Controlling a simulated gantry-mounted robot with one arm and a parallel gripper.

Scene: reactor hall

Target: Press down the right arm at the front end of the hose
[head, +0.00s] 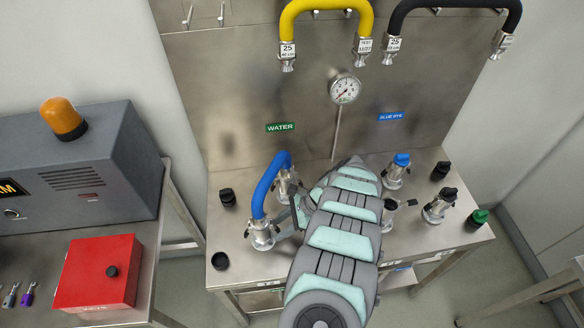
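A blue hose (265,184) arches over the left part of the steel bench, under the green WATER label (281,127). Its front end has a silver coupling (262,236) seated on a bench fitting. Its back end has a silver coupling (284,184) close to my arm. The right arm of the front coupling is too small to make out clearly, and its position cannot be told. My gripper (299,214) is just right of the front coupling, partly hidden by my arm. Its fingers are not clear, and contact with the coupling cannot be told.
A yellow hose (325,6) and a black hose (455,5) hang on the back panel. Several capped fittings, including a blue-capped one (396,170), stand on the bench's right. A red box (97,272) is on the left table.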

